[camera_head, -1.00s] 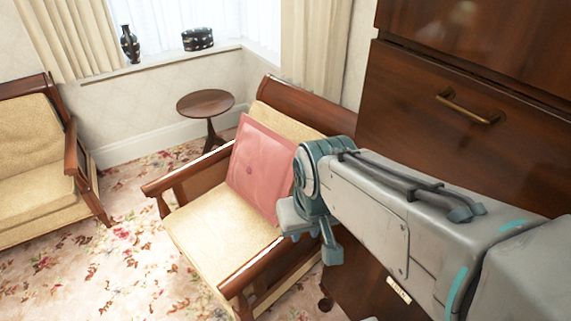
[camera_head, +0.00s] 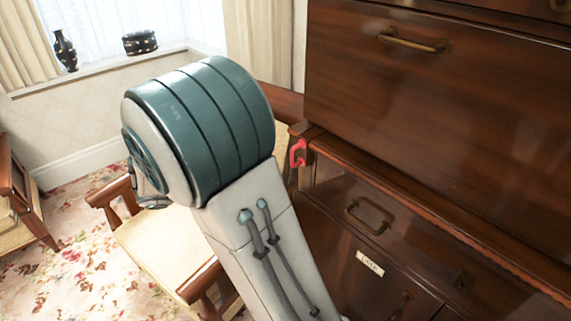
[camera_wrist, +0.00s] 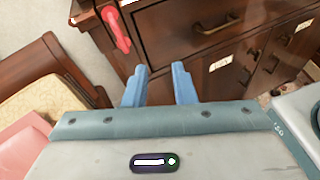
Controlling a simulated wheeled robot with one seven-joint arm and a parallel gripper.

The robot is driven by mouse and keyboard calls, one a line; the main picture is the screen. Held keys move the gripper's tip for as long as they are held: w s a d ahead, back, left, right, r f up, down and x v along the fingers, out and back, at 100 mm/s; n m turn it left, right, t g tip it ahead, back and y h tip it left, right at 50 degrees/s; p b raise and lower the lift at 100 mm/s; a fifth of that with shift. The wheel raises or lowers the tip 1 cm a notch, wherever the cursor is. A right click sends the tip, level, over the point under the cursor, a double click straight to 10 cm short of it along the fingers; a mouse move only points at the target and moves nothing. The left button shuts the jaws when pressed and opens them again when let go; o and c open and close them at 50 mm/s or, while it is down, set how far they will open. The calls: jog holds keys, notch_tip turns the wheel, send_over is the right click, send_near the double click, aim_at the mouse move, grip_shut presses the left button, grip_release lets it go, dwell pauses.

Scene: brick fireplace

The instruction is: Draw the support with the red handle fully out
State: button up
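The red handle (camera_head: 297,152) is on the front left corner of the dark wooden bureau, below the slanted upper panel. It also shows in the wrist view (camera_wrist: 117,30) at the upper left, upright on the bureau's front edge. The support behind it is hard to tell from the surrounding wood. My gripper (camera_wrist: 159,83) shows two blue fingers held apart with nothing between them. It is near the bureau front, to the right of and below the red handle in the wrist view, not touching it. In the head view my arm hides the gripper.
A drawer with a brass pull (camera_head: 367,219) is below and right of the red handle, with a white label (camera_head: 370,263) under it. A cushioned wooden armchair (camera_head: 150,245) stands close on the left. Patterned carpet (camera_head: 70,275) is open further left.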

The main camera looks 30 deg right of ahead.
aim_at(292, 156)
jog(key=w+a+n+t+h+b, duration=0.1)
jog(key=w+a+n+t+h, duration=0.15)
jog(key=w+h, duration=0.2)
jog(key=shift+n+g+y, duration=0.25)
jog(key=shift+g+y, duration=0.2)
jog(key=d, duration=0.9)
jog(key=s+d, duration=0.1)
jog(key=d, duration=0.4)
jog(key=shift+d+b, duration=0.25)
jog(key=shift+b, duration=0.15)
grip_shut()
